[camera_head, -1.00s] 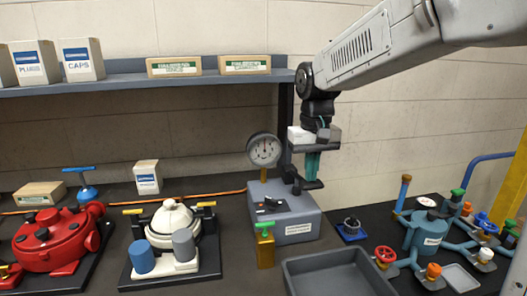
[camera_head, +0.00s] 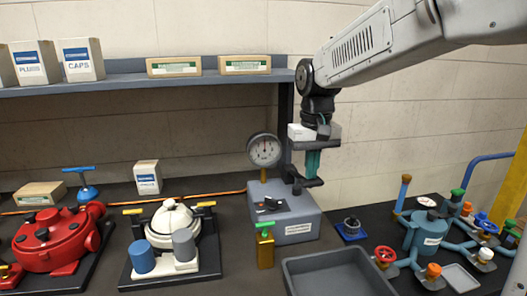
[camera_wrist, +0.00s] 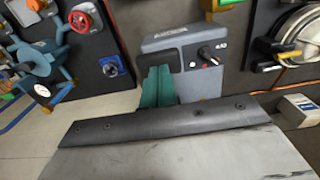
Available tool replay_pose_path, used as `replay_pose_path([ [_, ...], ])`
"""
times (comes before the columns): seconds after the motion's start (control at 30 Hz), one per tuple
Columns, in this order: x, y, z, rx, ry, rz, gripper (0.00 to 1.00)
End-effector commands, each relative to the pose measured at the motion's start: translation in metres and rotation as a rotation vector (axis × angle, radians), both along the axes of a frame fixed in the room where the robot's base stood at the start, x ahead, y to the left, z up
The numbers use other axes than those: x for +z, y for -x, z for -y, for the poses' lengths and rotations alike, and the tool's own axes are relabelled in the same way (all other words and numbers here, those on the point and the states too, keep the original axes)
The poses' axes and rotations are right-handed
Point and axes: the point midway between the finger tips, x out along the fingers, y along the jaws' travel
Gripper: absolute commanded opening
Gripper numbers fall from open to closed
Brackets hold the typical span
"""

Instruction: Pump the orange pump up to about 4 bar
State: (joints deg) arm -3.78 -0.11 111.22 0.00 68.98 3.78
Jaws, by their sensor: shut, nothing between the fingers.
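No pump with an orange body is plain in these frames. A grey box unit (camera_head: 283,208) stands on the bench with a round dial gauge (camera_head: 264,150) above it; its reading is too small to make out. A black lever (camera_head: 301,181) with a flat pad sticks out at the box's right; the wrist view shows a dark pad (camera_wrist: 113,64) beside the box. My gripper (camera_head: 312,172) points down with its teal fingers shut and empty, at the lever pad. I cannot tell if they touch. The fingers also show in the wrist view (camera_wrist: 157,85).
A brass valve with a green handle (camera_head: 265,249) stands in front of the box, and a grey tray (camera_head: 336,268) lies to its right. A blue manifold (camera_head: 427,232) with coloured valves is further right. A red housing (camera_head: 50,240) and a white housing (camera_head: 173,222) are left.

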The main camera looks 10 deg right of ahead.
Motion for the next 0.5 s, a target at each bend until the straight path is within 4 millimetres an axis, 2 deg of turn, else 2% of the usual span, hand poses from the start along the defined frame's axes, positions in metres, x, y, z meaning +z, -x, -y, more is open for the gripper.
replay_pose_path([
  [0.5,-0.024,0.0,0.0,0.0,0.0,0.001,0.0],
])
